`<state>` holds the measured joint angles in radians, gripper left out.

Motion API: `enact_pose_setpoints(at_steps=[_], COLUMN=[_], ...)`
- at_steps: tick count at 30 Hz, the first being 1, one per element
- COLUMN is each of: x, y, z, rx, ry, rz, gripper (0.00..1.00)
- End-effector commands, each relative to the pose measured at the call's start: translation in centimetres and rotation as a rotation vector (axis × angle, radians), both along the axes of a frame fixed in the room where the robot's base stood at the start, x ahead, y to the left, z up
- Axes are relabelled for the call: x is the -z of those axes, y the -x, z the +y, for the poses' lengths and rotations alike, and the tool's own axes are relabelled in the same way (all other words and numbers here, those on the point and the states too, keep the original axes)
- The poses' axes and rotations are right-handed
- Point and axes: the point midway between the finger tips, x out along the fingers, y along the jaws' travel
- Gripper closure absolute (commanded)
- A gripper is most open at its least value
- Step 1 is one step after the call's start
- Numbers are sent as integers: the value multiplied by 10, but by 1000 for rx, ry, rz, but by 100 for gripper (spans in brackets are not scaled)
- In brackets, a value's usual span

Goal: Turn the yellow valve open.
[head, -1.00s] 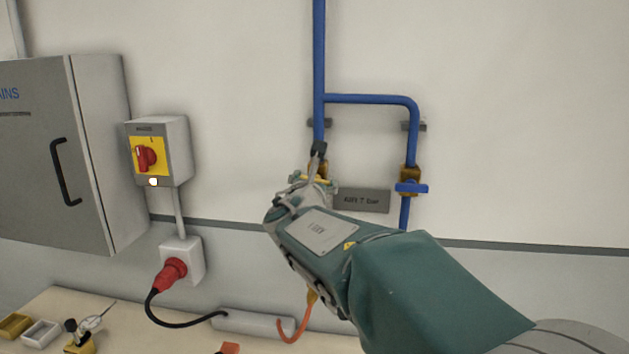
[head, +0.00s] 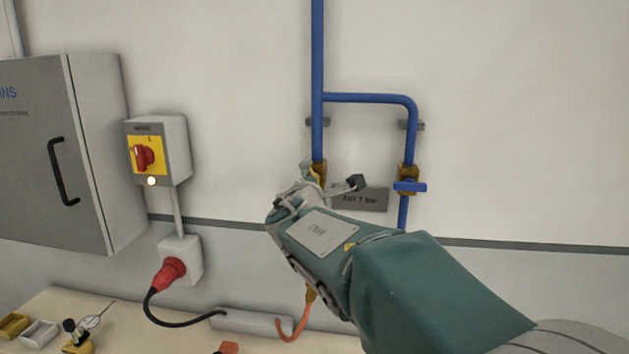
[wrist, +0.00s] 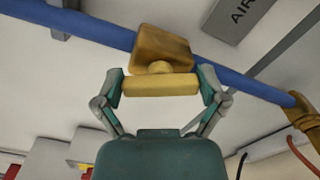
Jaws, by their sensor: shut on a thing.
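The yellow valve handle (wrist: 160,83) is a short yellow bar in front of a brass valve body (wrist: 162,48) on the blue pipe (wrist: 85,27). In the wrist view the handle lies nearly along the pipe, a little tilted to it. My gripper (wrist: 161,86) is shut on the bar, one finger at each end. In the head view, my gripper (head: 306,182) is at the left pipe, and its wrist hides most of the handle; part of the brass body (head: 320,172) shows beside it.
A blue-handled valve (head: 410,187) is on the branch pipe to the right, beyond a grey sign plate (head: 362,200). A red switch (head: 144,156), a red plug (head: 170,273) and a grey cabinet (head: 90,160) are at the left. A bench with small parts is below.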

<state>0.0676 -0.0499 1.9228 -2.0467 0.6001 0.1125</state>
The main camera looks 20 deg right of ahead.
Motion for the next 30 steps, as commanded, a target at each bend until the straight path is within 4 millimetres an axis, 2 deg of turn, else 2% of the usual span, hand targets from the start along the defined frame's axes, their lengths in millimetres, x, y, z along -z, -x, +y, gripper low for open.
enact_pose_setpoints(at_steps=[15,30], x=[6,8], y=[0,0], z=[-1,-1], rx=[1,2], ry=[-310,-386], rz=[-202,-250], gripper=[57,57])
